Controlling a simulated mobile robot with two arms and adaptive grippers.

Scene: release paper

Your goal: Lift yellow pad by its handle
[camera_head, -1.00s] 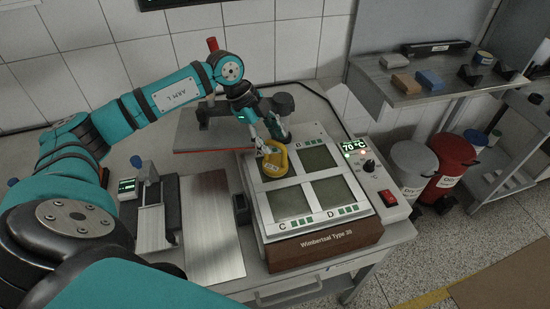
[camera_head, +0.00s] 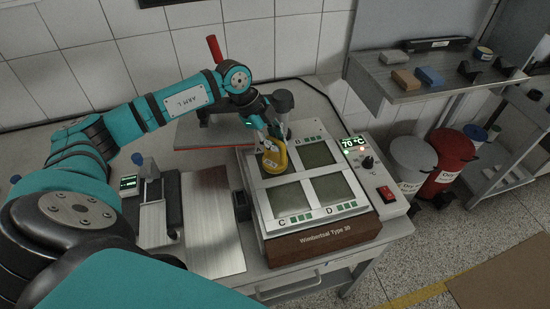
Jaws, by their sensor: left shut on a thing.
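The yellow pad (camera_head: 274,157) is at the back-left plate of the heated press, which is labelled Wimbertsal Type 30 (camera_head: 322,239). My left gripper (camera_head: 273,139) reaches down to it from behind and is shut on its upper part, which looks like the handle. The fingertips are small and partly hidden by the pad. I cannot tell whether the pad's underside touches the plate. My right gripper is not in view.
Left of the press are a flat metal plate (camera_head: 213,225) and a small device with a lever (camera_head: 150,200). A side shelf (camera_head: 395,88) with small blocks stands at the right, above a grey bin and a red bin (camera_head: 447,160). The display (camera_head: 354,142) reads 70 °C.

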